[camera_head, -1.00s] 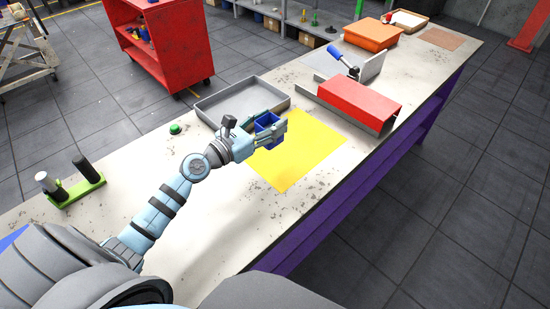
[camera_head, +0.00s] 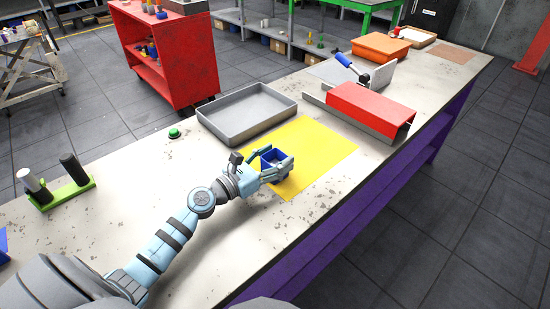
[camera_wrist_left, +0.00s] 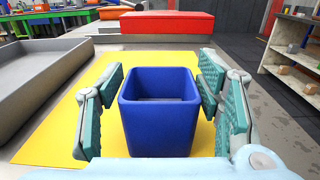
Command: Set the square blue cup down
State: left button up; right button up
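The square blue cup (camera_head: 273,158) is upright and empty inside, at the near left part of the yellow mat (camera_head: 318,155). It appears to stand on the mat, but its base is partly hidden by my gripper. My left gripper (camera_head: 279,168) is around the cup with one finger on each side. In the left wrist view the cup (camera_wrist_left: 160,115) sits between the two green-padded fingers (camera_wrist_left: 161,105), with narrow strips of yellow between the cup and the pads. The fingers look open. My right gripper is out of view.
A grey tray (camera_head: 206,107) lies just behind the mat at left. A red cover on a metal fixture (camera_head: 372,108) stands beyond the mat. A green button (camera_head: 174,133) and a green stand with two cylinders (camera_head: 68,193) are at left. Bare worktop lies right of my arm.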

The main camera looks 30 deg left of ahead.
aim_at(267, 165)
pick_arm(q)
jog(key=shift+r, duration=0.1)
jog(key=shift+r, duration=0.2)
jog(key=b+v, duration=0.1)
jog(key=v, duration=0.1)
jog(key=f+v, duration=0.1)
jog(key=v, duration=0.2)
jog(key=shift+s+b, duration=0.2)
jog(key=shift+b, duration=0.2)
jog(key=b+v, duration=0.1)
jog(key=b, duration=0.1)
jog(key=b+v, duration=0.3)
jog(key=b, duration=0.1)
jog(key=shift+s+a+f, duration=0.1)
jog(key=shift+a+f, duration=0.15)
jog(key=shift+s+a+r+p, duration=0.25)
jog(key=shift+s+r+p, duration=0.4)
jog(key=shift+s, duration=0.55)
